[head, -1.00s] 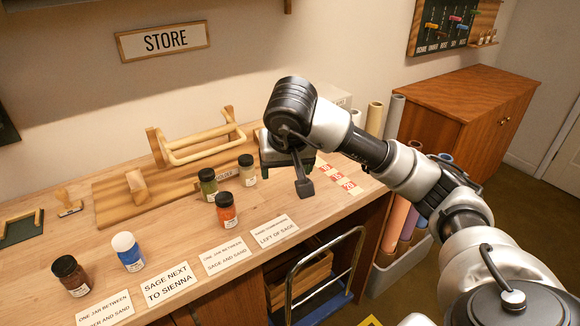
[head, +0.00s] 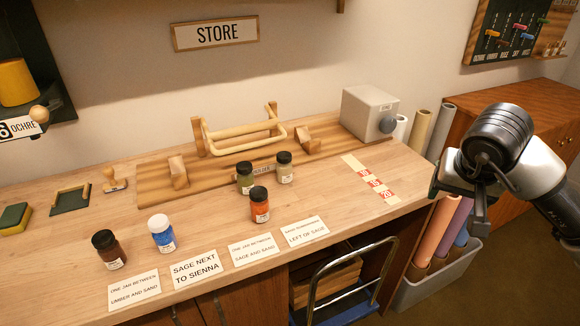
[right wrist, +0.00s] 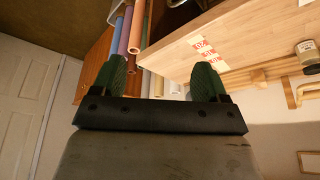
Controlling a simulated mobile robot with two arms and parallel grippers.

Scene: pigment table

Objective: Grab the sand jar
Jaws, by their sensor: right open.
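The pale, cream-coloured jar with a black lid (head: 285,167), which looks like the sand jar, stands upright at the back of the bench, just right of a green jar (head: 245,178). An orange jar (head: 260,204) stands in front of them. My right gripper (head: 465,200) is open and empty, off the bench's right end and well to the right of the jars. In the right wrist view its two fingers (right wrist: 158,78) are apart with nothing between them. My left gripper is out of view.
A brown jar (head: 108,250) and a blue jar with a white lid (head: 162,233) stand at the front left. Several printed cards (head: 195,268) lie along the front edge. A wooden rack (head: 245,130) and a grey box (head: 370,112) are behind. Rolls stand in a bin (head: 435,285) at right.

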